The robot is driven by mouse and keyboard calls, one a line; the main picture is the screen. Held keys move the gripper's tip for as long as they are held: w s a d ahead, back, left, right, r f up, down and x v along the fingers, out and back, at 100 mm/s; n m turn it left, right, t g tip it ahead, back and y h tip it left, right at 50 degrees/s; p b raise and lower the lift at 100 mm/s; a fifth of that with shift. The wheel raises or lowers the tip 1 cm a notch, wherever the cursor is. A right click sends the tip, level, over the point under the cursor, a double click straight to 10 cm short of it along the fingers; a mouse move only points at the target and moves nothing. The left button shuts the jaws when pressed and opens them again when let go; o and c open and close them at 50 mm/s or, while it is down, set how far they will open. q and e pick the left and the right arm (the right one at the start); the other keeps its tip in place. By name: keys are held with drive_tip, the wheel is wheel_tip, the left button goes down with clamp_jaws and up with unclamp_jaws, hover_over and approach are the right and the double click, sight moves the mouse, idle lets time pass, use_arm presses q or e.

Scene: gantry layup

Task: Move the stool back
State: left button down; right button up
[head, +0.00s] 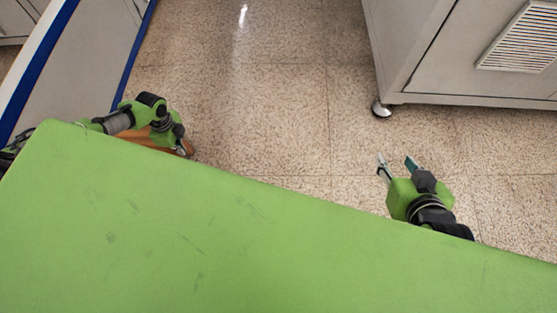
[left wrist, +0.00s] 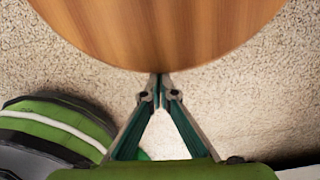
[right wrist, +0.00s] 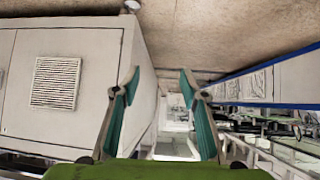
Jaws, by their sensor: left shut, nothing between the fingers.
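The stool has a round wooden seat (left wrist: 160,30), which fills the top of the left wrist view. In the head view a brown part of the stool (head: 150,136) shows under my left arm, mostly hidden by the arm and my green body. My left gripper (left wrist: 160,78) is shut with its tips together at the rim of the seat, with nothing between them. I cannot tell whether the tips touch the rim. My right gripper (right wrist: 158,78) is open and empty; in the head view it (head: 396,163) hangs over bare floor, away from the stool. The stool's legs are hidden.
A grey cabinet (head: 415,60) with a vent and a caster stands at the upper right. A white panel with blue edges (head: 85,65) stands at the left, close to my left arm. Bare speckled floor (head: 260,100) lies between them.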

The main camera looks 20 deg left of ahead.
use_arm(q)
drive_tip(key=a, duration=0.1)
drive_tip(key=a+b, duration=0.1)
drive_tip(key=a, duration=0.3)
drive_tip(key=shift+s+a, duration=0.15)
drive_tip(key=shift+s, duration=0.25)
drive_tip(key=shift+a, duration=0.1)
use_arm(e)
drive_tip(key=w+a+r+t+y, duration=0.1)
drive_tip(key=w+a+r+t, duration=0.1)
drive_tip(key=w+r+t, duration=0.2)
wheel_tip(320, 180, up, 4)
drive_tip(key=shift+w+a+f, duration=0.15)
drive_tip(key=shift+w+f, duration=0.1)
drive_tip(key=shift+w, duration=0.35)
